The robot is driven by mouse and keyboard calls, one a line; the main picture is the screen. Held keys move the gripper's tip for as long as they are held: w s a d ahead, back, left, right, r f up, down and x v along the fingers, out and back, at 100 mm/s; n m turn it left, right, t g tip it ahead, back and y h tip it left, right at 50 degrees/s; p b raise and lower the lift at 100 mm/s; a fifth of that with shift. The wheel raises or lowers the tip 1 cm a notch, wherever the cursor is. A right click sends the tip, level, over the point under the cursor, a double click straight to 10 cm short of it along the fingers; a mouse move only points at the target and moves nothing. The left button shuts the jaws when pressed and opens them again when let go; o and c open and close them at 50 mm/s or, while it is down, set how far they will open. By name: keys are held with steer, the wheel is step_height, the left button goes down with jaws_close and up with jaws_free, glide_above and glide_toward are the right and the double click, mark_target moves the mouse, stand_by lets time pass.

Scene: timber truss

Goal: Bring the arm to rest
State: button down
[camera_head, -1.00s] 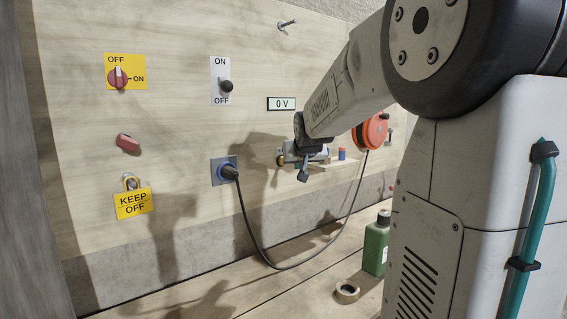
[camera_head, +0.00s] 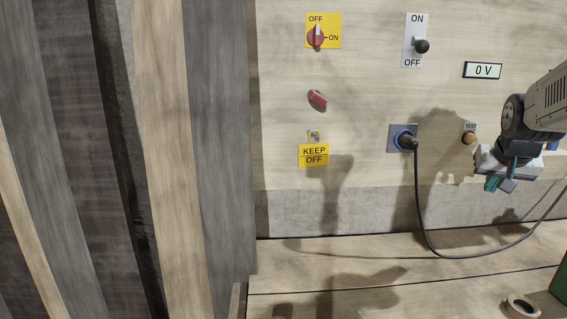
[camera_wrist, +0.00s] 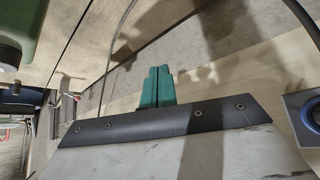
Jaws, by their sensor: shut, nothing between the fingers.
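My gripper (camera_head: 497,183) is at the right of the head view, in front of the wooden panel and right of the plugged-in cable. Its teal fingers are together with nothing between them. In the wrist view the closed fingers of my gripper (camera_wrist: 157,87) point away over the bench and panel. My arm reaches in from the right edge of the head view, and most of it is out of the frame.
The panel holds a red rotary switch (camera_head: 316,37), a lever switch (camera_head: 421,46), a 0 V display (camera_head: 483,70), a TEST button (camera_head: 469,138), a KEEP OFF padlock tag (camera_head: 314,156) and a plug (camera_head: 405,141). Its black cable (camera_head: 420,220) hangs to the bench. A tape roll (camera_head: 522,306) lies lower right.

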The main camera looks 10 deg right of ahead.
steer(key=s+a+f+n+g+y, duration=0.2)
steer(key=s+a+f+n, duration=0.1)
steer(key=s+a, duration=0.9)
steer(key=s+a+f+n+g+y, duration=0.2)
steer(key=s+a+f+n, duration=0.1)
steer(key=s+a, duration=0.9)
steer(key=shift+a+g, duration=0.3)
steer(key=shift+a, duration=1.4)
steer(key=shift+s, duration=0.1)
